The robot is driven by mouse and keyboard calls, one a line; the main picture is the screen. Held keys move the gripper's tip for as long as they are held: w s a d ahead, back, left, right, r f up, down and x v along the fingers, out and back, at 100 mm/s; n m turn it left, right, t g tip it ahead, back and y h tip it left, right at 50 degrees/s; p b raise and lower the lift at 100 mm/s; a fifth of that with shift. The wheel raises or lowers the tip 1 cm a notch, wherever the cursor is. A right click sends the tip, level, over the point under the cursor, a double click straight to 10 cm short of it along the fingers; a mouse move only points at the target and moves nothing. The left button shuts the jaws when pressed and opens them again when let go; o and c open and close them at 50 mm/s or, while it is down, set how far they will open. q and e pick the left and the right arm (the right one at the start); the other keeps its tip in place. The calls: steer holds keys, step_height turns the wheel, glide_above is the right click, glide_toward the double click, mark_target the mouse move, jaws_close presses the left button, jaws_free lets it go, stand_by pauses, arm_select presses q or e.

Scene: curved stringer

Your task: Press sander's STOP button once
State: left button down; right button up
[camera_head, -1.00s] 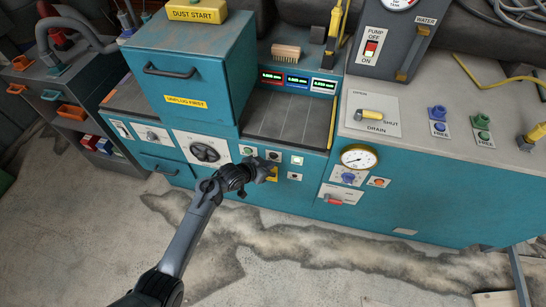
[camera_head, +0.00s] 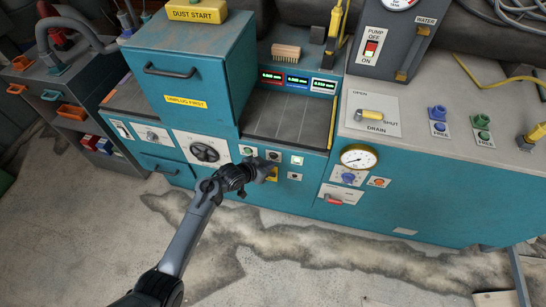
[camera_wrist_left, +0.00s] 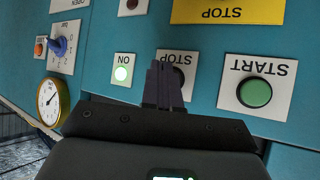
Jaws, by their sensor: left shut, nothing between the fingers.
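The sander's STOP panel (camera_head: 273,155) is a small white plate with a dark button on the teal front, between START and ON. In the left wrist view, which is upside down, the dark STOP button (camera_wrist_left: 180,74) is partly hidden behind my left fingers. My left gripper (camera_head: 271,172) is shut and empty, close in front of the panel. In the wrist view its fingertips (camera_wrist_left: 161,66) overlap the STOP plate. Contact with the button cannot be told. My right gripper is not in view.
A yellow plate (camera_wrist_left: 228,11), also marked STOP, is nearby. A gauge (camera_head: 359,158) and blue knob (camera_head: 348,177) are to the right. Open floor lies in front.

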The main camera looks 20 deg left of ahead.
arm_select(q)
steer(key=shift+w, duration=0.2)
steer(key=shift+w, duration=0.25)
stand_by(0.4)
steer(key=shift+w+a, duration=0.1)
steer(key=shift+w, duration=0.3)
stand_by(0.4)
steer(key=shift+s, duration=0.1)
stand_by(0.3)
steer(key=shift+s+p, duration=0.7)
steer(key=shift+p, duration=0.05)
